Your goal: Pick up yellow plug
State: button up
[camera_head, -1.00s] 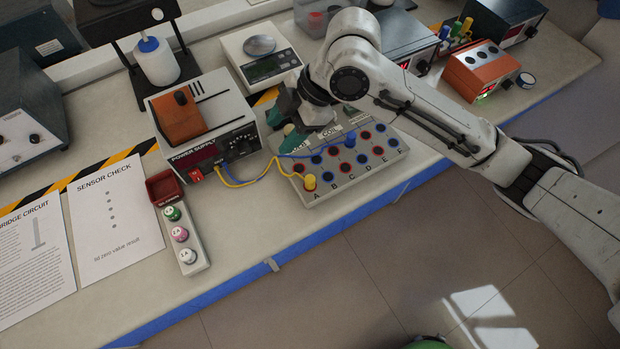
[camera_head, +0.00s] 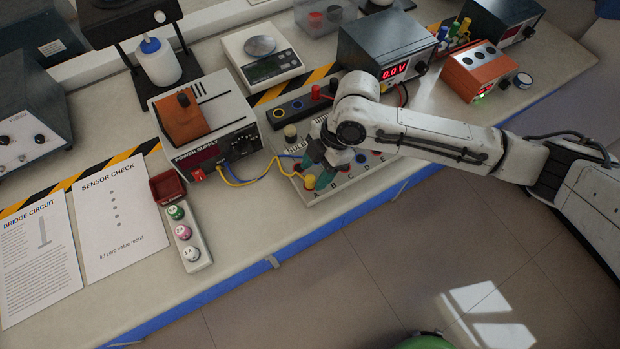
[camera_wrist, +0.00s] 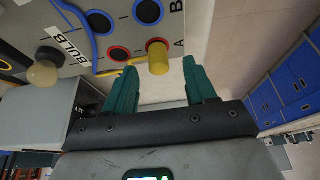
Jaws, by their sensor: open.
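The yellow plug (camera_head: 310,182) stands in the socket by the A mark at the front left corner of the grey socket board (camera_head: 335,187). A yellow wire runs from it to the power supply (camera_head: 205,125). My gripper (camera_head: 316,170) is just above and beside the plug, with its green fingers pointing down. In the wrist view the yellow plug (camera_wrist: 158,58) shows just beyond the fingertips, between their lines. My gripper (camera_wrist: 160,75) is open and empty there, and its fingers do not close on the plug. My arm hides much of the board.
A blue wire (camera_wrist: 75,12) runs over the board near the plug. A bulb (camera_head: 290,132) stands at the board's back left. A small box with round buttons (camera_head: 187,236) lies to the left. The bench's front edge is close to the board.

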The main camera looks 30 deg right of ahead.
aim_at(310, 177)
jog(key=shift+x, duration=1.7)
jog(key=shift+w+a+r, duration=0.1)
jog(key=shift+a, duration=0.05)
grip_shut()
